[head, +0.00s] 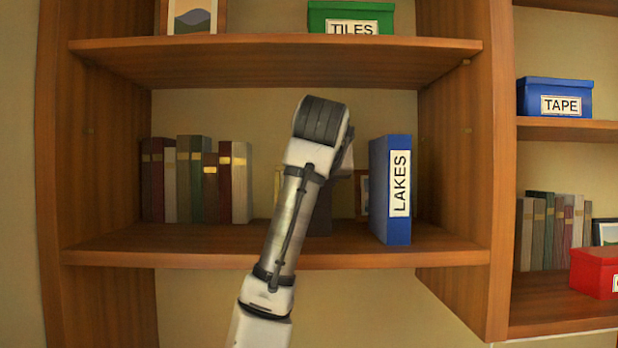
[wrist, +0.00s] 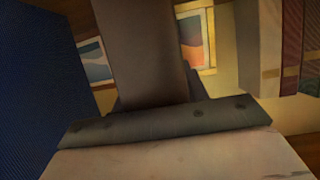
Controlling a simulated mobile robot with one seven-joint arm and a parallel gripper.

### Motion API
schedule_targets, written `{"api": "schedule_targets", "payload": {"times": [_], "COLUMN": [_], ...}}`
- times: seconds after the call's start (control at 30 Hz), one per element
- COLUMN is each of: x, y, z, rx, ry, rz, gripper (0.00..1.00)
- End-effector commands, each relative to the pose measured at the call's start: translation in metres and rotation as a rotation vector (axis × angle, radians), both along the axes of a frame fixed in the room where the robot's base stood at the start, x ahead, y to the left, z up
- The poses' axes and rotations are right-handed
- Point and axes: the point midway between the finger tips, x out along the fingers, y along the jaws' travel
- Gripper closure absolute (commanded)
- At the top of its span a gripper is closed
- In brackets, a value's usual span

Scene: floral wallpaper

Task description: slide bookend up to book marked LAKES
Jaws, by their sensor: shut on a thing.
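The blue book marked LAKES (head: 391,190) stands upright on the middle shelf, toward its right side. It also shows as a dark blue face at the left of the wrist view (wrist: 35,80). The bookend (head: 321,214) is a dark brown-grey upright plate left of the book, partly hidden by my arm. In the wrist view the bookend (wrist: 140,50) rises from my gripper (wrist: 165,122), which is shut on it. A gap shows between the bookend and the LAKES book. My fingertips are hidden behind my arm in the head view.
A row of several books (head: 195,180) stands at the left of the same shelf (head: 190,245). Two framed pictures stand at the back, one showing between bookend and LAKES book in the wrist view (wrist: 96,60). The upper shelf (head: 270,50) passes above my arm.

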Motion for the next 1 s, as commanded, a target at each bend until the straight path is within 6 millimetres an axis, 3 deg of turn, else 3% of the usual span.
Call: {"api": "schedule_targets", "payload": {"times": [0.6,0.9,0.93,1.0], "x": [-0.001,-0.001,-0.001,-0.001], "y": [-0.037,-0.039,-0.039,-0.039], "z": [0.001,0.001,0.001,0.001], "rx": [0.0,0.0,0.0,0.0], "ry": [-0.002,-0.002,-0.002,-0.002], "rz": [-0.003,-0.002,-0.002,-0.002], "gripper": [1.0,1.0,0.55,0.46]}}
